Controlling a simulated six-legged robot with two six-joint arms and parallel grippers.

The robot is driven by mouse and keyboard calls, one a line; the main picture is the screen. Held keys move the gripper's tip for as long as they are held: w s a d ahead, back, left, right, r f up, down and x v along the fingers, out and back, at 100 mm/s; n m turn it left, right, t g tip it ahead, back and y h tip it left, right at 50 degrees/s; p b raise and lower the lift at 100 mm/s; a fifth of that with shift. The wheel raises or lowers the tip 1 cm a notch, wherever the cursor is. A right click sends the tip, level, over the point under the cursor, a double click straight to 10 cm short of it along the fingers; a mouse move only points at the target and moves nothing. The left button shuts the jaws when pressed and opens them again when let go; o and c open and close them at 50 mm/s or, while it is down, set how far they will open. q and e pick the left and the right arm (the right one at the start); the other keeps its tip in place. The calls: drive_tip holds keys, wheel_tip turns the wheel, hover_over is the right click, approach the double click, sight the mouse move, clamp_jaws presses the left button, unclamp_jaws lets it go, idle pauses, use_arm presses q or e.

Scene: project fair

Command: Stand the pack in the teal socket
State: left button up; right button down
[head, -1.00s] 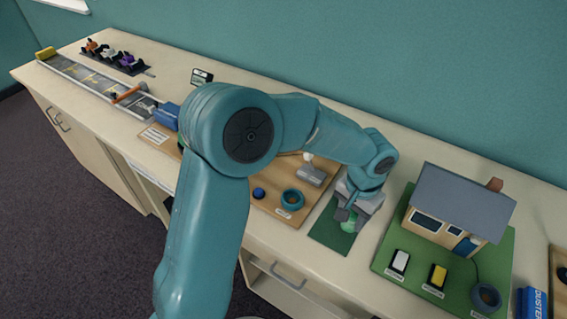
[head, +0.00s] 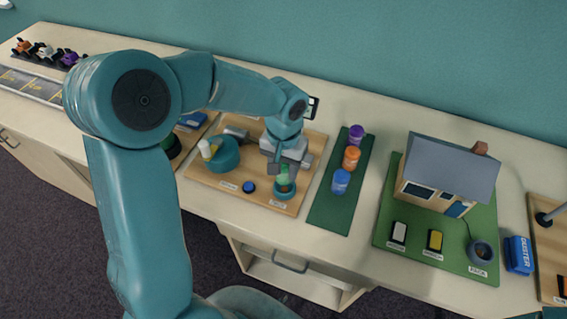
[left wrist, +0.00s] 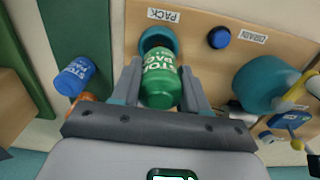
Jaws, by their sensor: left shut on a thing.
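The green pack (head: 282,181), labelled STORE PACK in the left wrist view (left wrist: 160,80), is between the fingers of my left gripper (head: 287,170), which is shut on it. The teal socket (head: 287,194) is a ring on the wooden board, beside a PACK label. In the left wrist view the socket (left wrist: 158,36) shows just beyond the pack, which covers part of its rim. The pack is over or at the socket; I cannot tell whether its lower end is inside. My right gripper is not in view.
A dark green mat (head: 325,214) right of the board holds purple, orange and blue packs (head: 341,181). A blue button (head: 249,187) and a teal round container (head: 222,155) are left of the socket. A model house (head: 445,185) stands farther right.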

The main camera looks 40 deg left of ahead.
sight(284, 177)
use_arm(q)
drive_tip(key=shift+s+d+f+b, duration=0.1)
drive_tip(key=shift+s+f+b, duration=0.1)
drive_tip(key=shift+f+b, duration=0.7)
drive_tip(key=shift+d+f, duration=0.1)
drive_tip(key=shift+f, duration=0.5)
drive_tip(key=shift+w+f, duration=0.2)
drive_tip(key=shift+f, duration=0.05)
drive_tip(key=shift+s+r, duration=0.1)
drive_tip(key=shift+f+b, duration=0.65)
drive_tip(key=shift+b, duration=0.2)
